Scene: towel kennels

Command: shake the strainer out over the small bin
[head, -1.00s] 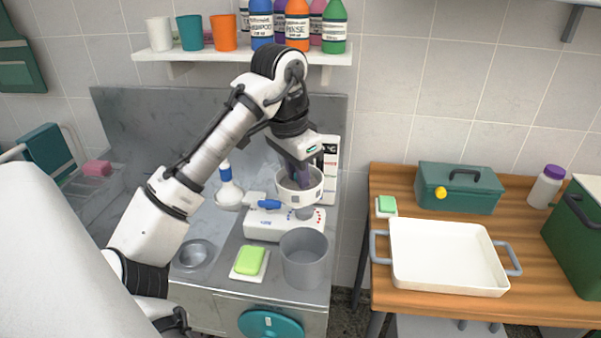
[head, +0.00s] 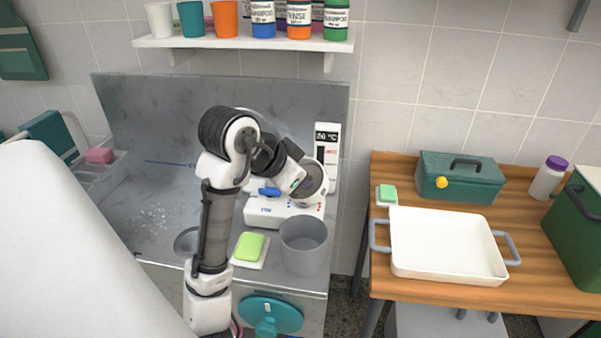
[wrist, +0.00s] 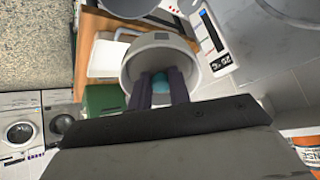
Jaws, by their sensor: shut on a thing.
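The strainer (head: 313,187), a pale grey round cup, is held in the air and tilted on its side in the head view. It is above and slightly behind the small grey bin (head: 304,247), which stands upright on the counter. In the wrist view the strainer (wrist: 133,62) opens toward the camera. My gripper (wrist: 160,85) has its dark fingers inside it, closed on a teal part in its middle. In the head view my wrist hides the fingers. The strainer's contents cannot be made out.
A white device (head: 282,214) lies behind the bin, and a green sponge (head: 249,246) lies left of it. Pale specks (head: 150,218) lie in the metal basin. A white tray (head: 445,245) stands on the wooden table at right. A shelf (head: 240,42) hangs above.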

